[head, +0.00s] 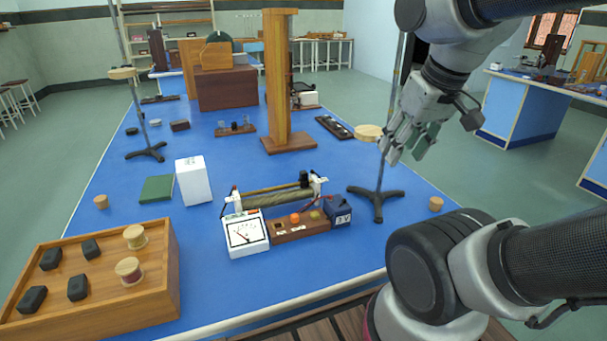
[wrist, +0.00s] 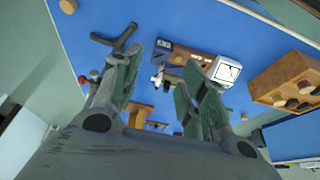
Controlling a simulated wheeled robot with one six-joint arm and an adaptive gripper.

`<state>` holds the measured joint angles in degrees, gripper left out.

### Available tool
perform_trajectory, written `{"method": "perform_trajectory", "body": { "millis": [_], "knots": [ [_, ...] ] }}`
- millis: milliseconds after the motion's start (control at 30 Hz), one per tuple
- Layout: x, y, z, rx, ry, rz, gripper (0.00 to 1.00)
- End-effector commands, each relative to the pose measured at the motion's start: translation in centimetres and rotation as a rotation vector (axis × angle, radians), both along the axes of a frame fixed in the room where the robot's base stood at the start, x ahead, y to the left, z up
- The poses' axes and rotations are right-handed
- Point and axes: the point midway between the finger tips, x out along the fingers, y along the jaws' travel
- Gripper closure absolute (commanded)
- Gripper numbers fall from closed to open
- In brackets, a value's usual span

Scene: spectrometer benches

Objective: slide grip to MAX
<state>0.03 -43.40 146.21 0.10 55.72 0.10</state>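A rheostat (head: 270,197) with a wound brown coil lies across the blue bench in the head view. Its black slider grip (head: 304,179) sits near the right end of the coil. A wooden strip with small labels lies in front; I cannot read them, nor make out a MAX mark. The coil device also shows small in the wrist view, partly behind a finger. My gripper (head: 408,155) hangs in the air right of the rheostat, above the bench and apart from the grip. In the wrist view the fingers (wrist: 162,70) are spread with nothing between them.
A white meter (head: 245,234) and a dark 3V box (head: 338,212) stand at the rheostat's front. A stand with a black tripod foot (head: 377,200) is beneath my gripper. A wooden post (head: 277,80) rises behind. A wooden tray (head: 110,300) is front left.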

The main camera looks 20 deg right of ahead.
Motion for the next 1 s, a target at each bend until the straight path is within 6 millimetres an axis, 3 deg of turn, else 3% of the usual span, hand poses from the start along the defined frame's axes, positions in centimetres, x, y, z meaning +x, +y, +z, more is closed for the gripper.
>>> {"method": "perform_trajectory", "body": {
  "millis": [133,233,367,567,700,900,1000],
  "knots": [
    [0.1,0.2,-0.2,0.000,0.011,0.009,0.59],
    [0.6,0.5,-1.5,0.000,0.074,0.024,0.59],
    [3.1,1.2,-3.1,-0.005,0.194,0.054,0.59],
    [10.3,3.2,-5.7,-0.016,0.348,0.094,0.59],
    [16.2,5.0,-8.6,-0.024,0.424,0.100,0.59],
    [23.8,7.3,-12.7,-0.028,0.462,0.081,0.59],
    [27.2,8.1,-13.2,-0.021,0.435,0.055,0.59]
  ]
}}
